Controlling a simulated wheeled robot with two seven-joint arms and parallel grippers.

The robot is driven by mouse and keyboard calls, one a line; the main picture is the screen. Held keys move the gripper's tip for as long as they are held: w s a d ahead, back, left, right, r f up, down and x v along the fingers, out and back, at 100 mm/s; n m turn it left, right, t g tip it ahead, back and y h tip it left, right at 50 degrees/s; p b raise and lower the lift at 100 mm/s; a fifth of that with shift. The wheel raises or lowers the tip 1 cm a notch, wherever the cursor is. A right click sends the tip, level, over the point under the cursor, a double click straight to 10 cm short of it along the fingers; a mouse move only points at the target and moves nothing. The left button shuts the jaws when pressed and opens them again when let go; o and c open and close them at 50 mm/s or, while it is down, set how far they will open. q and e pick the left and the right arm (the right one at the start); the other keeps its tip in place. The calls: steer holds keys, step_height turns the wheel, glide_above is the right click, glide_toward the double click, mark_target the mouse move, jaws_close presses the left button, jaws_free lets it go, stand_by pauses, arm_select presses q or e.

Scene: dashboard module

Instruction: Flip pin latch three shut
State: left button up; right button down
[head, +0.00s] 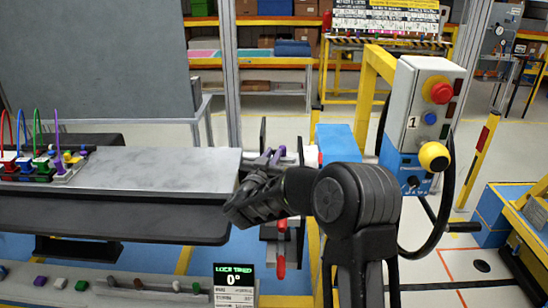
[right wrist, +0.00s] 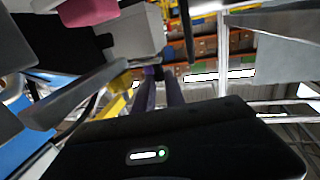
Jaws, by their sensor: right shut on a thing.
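A dark upright fixture stands at the right end of the grey bench, largely hidden behind my right arm. A purple latch part (head: 278,153) shows near its top, and a red handle (head: 281,262) hangs down at its lower part. My right gripper (head: 262,160) reaches up to the purple part from below. In the right wrist view its two narrow fingers (right wrist: 158,80) are close together with a small purple piece between their tips. A pink piece (right wrist: 88,10) is near the upper left there. I cannot read which latch is number three. My left gripper is not in view.
A control box (head: 423,110) with red, blue and yellow buttons stands to the right. A grey panel (head: 95,55) stands at the back left. The bench (head: 150,170) holds coloured cable connectors (head: 40,165) at left.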

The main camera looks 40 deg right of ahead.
steer(key=c, duration=1.4)
jaws_free()
steer(key=shift+a, duration=0.1)
steer(key=b+v, duration=0.1)
steer(key=v, duration=0.6)
steer(key=shift+s+a+b, duration=0.15)
steer(key=shift+a+b, duration=0.1)
steer(key=shift+b, duration=0.15)
